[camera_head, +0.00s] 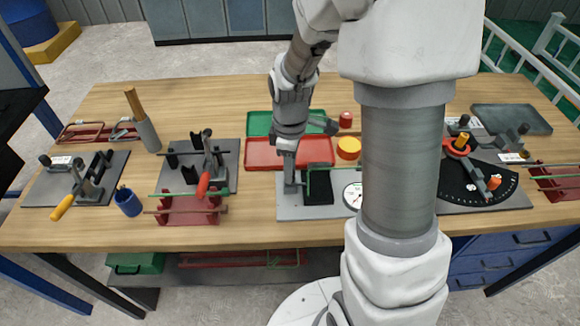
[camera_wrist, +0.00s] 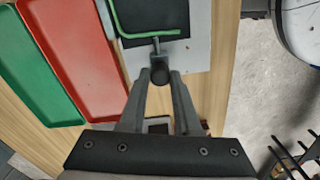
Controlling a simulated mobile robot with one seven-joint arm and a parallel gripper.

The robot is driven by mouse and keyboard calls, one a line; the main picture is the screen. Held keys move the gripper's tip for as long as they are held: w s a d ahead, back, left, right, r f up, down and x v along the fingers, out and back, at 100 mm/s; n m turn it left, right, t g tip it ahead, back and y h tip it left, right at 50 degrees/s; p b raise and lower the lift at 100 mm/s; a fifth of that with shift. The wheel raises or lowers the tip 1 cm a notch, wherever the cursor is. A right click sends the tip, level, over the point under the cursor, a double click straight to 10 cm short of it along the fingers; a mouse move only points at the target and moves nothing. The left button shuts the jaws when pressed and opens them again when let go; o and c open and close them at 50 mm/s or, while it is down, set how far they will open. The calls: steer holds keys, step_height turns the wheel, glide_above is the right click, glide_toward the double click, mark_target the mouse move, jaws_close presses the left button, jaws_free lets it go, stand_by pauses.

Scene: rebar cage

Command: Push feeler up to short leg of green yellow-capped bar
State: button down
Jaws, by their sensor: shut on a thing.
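My gripper (camera_wrist: 159,78) is shut on a dark round knob (camera_wrist: 159,72) at the end of the feeler (camera_wrist: 157,47), a thin metal rod. In the wrist view the feeler's far end meets or nearly meets the bent green bar (camera_wrist: 140,35); contact cannot be told. The bar lies along a black block (camera_wrist: 160,18) on a grey plate (camera_wrist: 196,50). In the head view my gripper (camera_head: 289,172) is at the left side of this fixture, and the green bar (camera_head: 335,167) runs right behind my arm. No yellow cap shows clearly on it.
A red tray (camera_head: 265,153) and a green tray (camera_head: 258,122) lie just behind the fixture. A dial gauge (camera_head: 352,195) is at its right, partly behind my arm. A red-handled clamp fixture (camera_head: 203,185) stands to the left. Bare wood lies between them.

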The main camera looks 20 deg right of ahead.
steer(key=shift+d, duration=0.3)
steer(key=c, duration=0.6)
jaws_free()
steer(key=shift+r, duration=0.1)
step_height(320, 180, up, 17)
steer(key=shift+r+p, duration=0.15)
steer(key=shift+p, duration=0.95)
steer(key=s+r+m+t, duration=0.1)
steer(key=s+m+t, duration=0.1)
steer(key=s+m, duration=0.2)
steer(key=s+a+r+m+t, duration=0.1)
steer(key=s+r+m, duration=0.1)
steer(key=s+m, duration=0.2)
steer(key=s+a+r+m+t, duration=0.1)
steer(key=s+r+m+t, duration=0.1)
steer(key=s+m, duration=0.2)
steer(key=shift+s+r+t, duration=0.2)
steer(key=shift+s+t, duration=0.1)
steer(key=shift+s, duration=1.2)
